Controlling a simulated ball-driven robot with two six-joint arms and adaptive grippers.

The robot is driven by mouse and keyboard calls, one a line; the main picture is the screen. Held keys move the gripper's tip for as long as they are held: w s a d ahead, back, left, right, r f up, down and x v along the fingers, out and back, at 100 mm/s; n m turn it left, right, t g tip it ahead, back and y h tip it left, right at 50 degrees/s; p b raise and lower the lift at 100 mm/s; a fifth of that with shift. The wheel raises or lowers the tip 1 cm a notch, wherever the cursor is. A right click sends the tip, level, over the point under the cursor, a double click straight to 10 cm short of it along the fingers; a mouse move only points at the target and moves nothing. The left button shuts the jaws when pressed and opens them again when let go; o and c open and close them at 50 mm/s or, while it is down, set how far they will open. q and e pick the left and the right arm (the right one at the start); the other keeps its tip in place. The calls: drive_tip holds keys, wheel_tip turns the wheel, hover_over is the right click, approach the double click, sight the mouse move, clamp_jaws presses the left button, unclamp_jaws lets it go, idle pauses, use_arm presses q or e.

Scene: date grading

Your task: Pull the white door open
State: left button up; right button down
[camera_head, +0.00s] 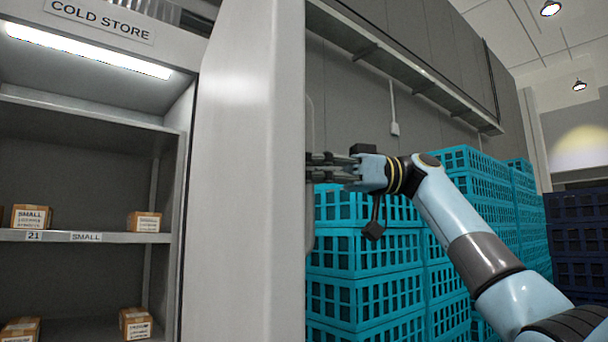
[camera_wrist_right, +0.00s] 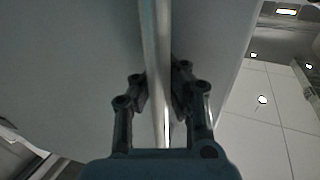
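The white door (camera_head: 240,180) stands swung out from the cold store, showing as a tall pale panel in the middle of the head view. Its grey vertical bar handle (camera_head: 309,215) shows in part along the panel's right edge. My right gripper (camera_head: 318,172) reaches in from the right to this handle. In the right wrist view, the handle bar (camera_wrist_right: 156,60) runs between the two fingers of my right gripper (camera_wrist_right: 159,92), which are closed against it. The fingertips are partly hidden by the door in the head view. My left gripper is not in view.
The cold store's shelves (camera_head: 100,238) are exposed at left, with several small cartons (camera_head: 31,217). Stacked teal crates (camera_head: 365,295) stand behind and below my right arm. Dark blue crates (camera_head: 578,240) stand at far right. A wall ledge (camera_head: 410,70) runs above.

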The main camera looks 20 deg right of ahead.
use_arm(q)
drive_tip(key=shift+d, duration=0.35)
use_arm(e)
drive_tip(key=shift+d+f, duration=0.15)
drive_tip(key=shift+d, duration=0.2)
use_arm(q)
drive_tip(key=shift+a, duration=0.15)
use_arm(e)
drive_tip(key=c, duration=1.4)
unclamp_jaws()
drive_tip(key=shift+s+d, duration=0.1)
drive_tip(key=shift+s, duration=0.05)
drive_tip(key=shift+o, duration=1)
drive_tip(key=d, duration=1.2)
drive_tip(key=shift+s, duration=0.25)
